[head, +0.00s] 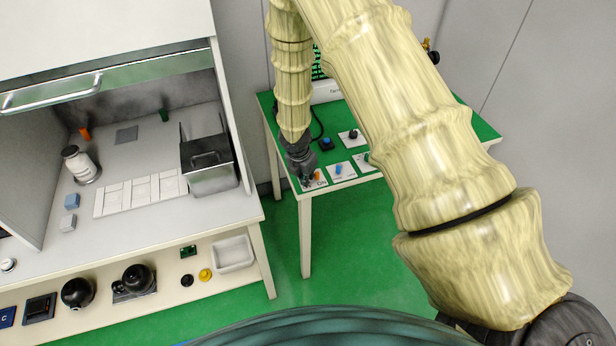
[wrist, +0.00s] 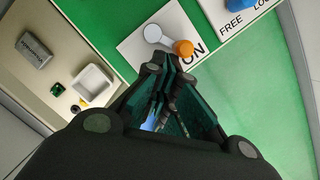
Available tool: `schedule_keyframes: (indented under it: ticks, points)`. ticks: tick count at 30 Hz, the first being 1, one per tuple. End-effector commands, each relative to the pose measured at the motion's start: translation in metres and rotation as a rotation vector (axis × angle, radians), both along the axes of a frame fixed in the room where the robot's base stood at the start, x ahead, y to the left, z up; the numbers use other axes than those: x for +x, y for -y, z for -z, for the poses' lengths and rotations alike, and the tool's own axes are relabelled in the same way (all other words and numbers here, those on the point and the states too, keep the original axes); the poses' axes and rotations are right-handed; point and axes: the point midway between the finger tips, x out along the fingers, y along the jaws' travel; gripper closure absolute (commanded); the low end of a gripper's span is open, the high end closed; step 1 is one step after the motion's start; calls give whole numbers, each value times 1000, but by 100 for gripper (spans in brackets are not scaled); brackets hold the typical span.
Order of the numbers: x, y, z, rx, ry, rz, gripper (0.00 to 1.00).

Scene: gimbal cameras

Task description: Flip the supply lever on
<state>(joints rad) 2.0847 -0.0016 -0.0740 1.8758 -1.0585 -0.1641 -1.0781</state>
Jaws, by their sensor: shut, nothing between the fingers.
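The lever sits on a white plate (wrist: 140,50) at the green table's corner. In the wrist view it has a grey round pivot (wrist: 153,33) and an orange knob (wrist: 184,48), which lies beside the printed word ON. The orange knob also shows in the head view (head: 317,175), partly hidden by my gripper. My gripper (wrist: 160,66) is shut and empty, its fingertips just below the lever in the wrist view. I cannot tell whether they touch the knob. In the head view my gripper (head: 307,182) points down over the plate.
A neighbouring plate marked FREE has a blue knob (wrist: 238,4); more switch plates (head: 352,138) stand on the green table. A workbench with a hood (head: 150,215) is at left, with a white tray (head: 233,253) on its lower front. Green floor lies between.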

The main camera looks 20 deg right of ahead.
Motion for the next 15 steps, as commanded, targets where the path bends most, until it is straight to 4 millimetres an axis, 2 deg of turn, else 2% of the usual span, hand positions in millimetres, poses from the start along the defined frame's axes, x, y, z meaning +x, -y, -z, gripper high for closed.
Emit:
schedule_keyframes:
  ticks: [10, 15]
  points:
    - [0, 0, -1, 0, 0, 1, 100]
    - [-1, 0, -8, 0, 0, 1, 100]
